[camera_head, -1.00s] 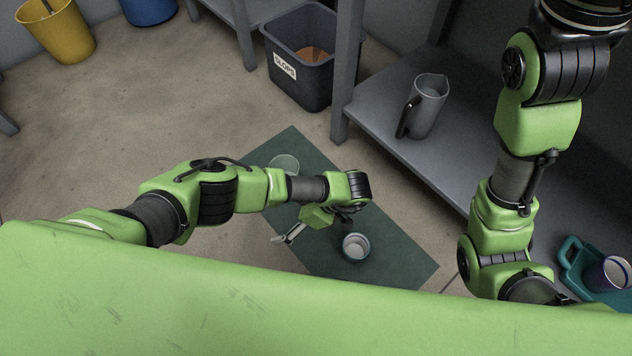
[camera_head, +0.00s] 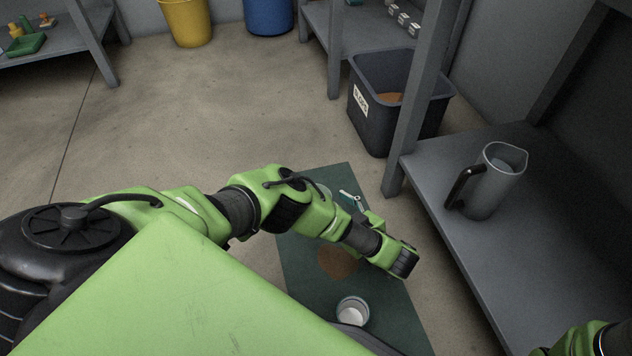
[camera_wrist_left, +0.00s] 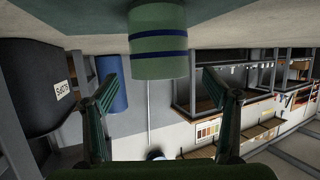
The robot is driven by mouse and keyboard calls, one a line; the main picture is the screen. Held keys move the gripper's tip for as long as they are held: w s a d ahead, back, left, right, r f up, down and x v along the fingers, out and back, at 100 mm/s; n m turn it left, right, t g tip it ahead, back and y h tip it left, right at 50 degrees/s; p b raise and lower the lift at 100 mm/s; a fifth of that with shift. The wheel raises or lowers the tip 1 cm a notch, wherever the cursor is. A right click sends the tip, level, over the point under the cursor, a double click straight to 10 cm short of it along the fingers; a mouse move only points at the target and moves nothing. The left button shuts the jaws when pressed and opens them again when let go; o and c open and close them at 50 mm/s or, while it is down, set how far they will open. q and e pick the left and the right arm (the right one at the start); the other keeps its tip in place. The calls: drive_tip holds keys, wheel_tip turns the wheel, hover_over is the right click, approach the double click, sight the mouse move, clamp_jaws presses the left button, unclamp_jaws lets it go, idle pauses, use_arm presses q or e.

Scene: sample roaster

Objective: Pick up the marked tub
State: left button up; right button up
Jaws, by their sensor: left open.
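A pale green tub with two dark blue bands (camera_wrist_left: 158,45) shows at the top centre of the left wrist view, upside down in that picture. It stands on the dark green mat (camera_head: 310,290). In the head view the tub (camera_head: 322,189) is mostly hidden behind my left arm. My left gripper (camera_wrist_left: 160,80) is open, its fingers spread to either side with nothing between the tips. The tub lies just beyond the fingertips. In the head view the gripper (camera_head: 350,198) is low over the mat's far part, beside the tub. My right gripper is out of view.
A white cup (camera_head: 352,312) and a brown round patch (camera_head: 337,262) are on the nearer mat. A grey shelf with a jug (camera_head: 490,182) stands at right. A dark slops bin (camera_head: 375,120) is beyond the mat. The floor at left is clear.

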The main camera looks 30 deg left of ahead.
use_arm(q)
drive_tip(key=b+x, duration=0.3)
drive_tip(key=x, duration=0.2)
drive_tip(key=shift+f+b, duration=0.1)
drive_tip(key=shift+b, duration=0.25)
drive_tip(key=shift+w+a, duration=0.1)
drive_tip(key=shift+a, duration=0.25)
drive_tip(key=c, duration=1.6)
